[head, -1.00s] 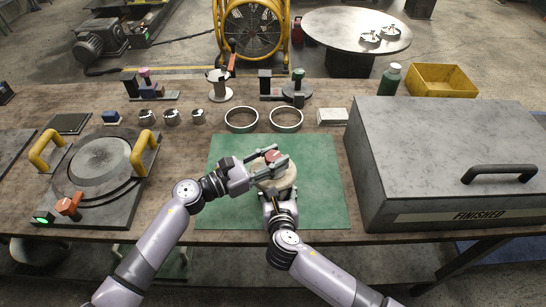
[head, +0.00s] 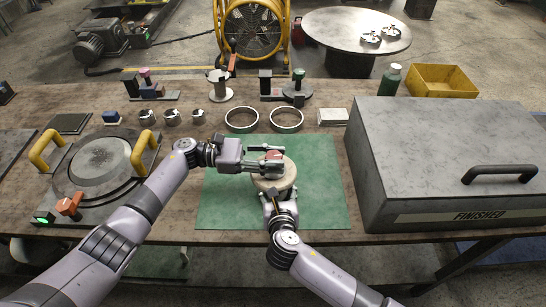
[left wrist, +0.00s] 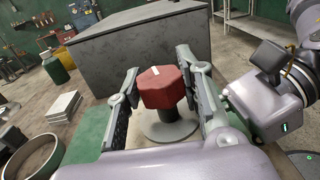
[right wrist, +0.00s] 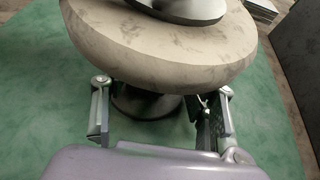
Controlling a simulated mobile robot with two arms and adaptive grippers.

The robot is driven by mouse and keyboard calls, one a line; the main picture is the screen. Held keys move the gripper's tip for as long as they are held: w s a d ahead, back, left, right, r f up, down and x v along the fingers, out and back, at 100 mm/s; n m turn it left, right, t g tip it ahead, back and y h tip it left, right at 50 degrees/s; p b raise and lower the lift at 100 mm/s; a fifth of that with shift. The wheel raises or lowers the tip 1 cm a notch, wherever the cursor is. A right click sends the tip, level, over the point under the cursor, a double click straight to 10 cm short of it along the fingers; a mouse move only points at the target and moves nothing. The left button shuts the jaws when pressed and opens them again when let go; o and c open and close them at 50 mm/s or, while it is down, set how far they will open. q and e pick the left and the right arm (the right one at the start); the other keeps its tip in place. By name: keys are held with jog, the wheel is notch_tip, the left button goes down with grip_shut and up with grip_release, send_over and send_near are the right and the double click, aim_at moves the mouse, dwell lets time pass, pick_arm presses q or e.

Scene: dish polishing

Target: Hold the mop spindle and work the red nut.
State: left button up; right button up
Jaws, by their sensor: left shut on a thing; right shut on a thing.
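The red nut (head: 274,155) sits on top of the pale round mop (head: 262,184) over the green mat. In the left wrist view the red nut (left wrist: 161,88) is a faceted block above a grey flange (left wrist: 172,128). My left gripper (head: 279,159) comes in level from the left and is shut on the nut, one finger on each side. My right gripper (right wrist: 162,96) is below the mop, shut on the dark mop spindle (right wrist: 145,103). The mop disc hides the spindle's upper part, and the right fingers are mostly hidden in the head view.
The grey FINISHED box (head: 450,150) stands right of the green mat (head: 325,205). The polishing machine (head: 95,180) with yellow handles is at left. Two rings (head: 286,119), small metal parts and a white block (head: 332,117) lie behind the mat. The mat's right side is clear.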

pick_arm(q)
jog(key=shift+s+f+m+g, duration=0.15)
jog(key=shift+m+g, duration=0.15)
jog(key=shift+g, duration=0.2)
pick_arm(e)
jog(key=shift+a, duration=0.1)
pick_arm(q)
jog(key=o, duration=1.2)
jog(key=a, duration=0.4)
jog(key=w+a, duration=0.1)
jog(key=a, duration=0.7)
jog(key=shift+w, duration=0.3)
jog(key=shift+d, duration=0.1)
pick_arm(e)
jog(key=o, duration=1.1)
jog(key=shift+o, duration=0.2)
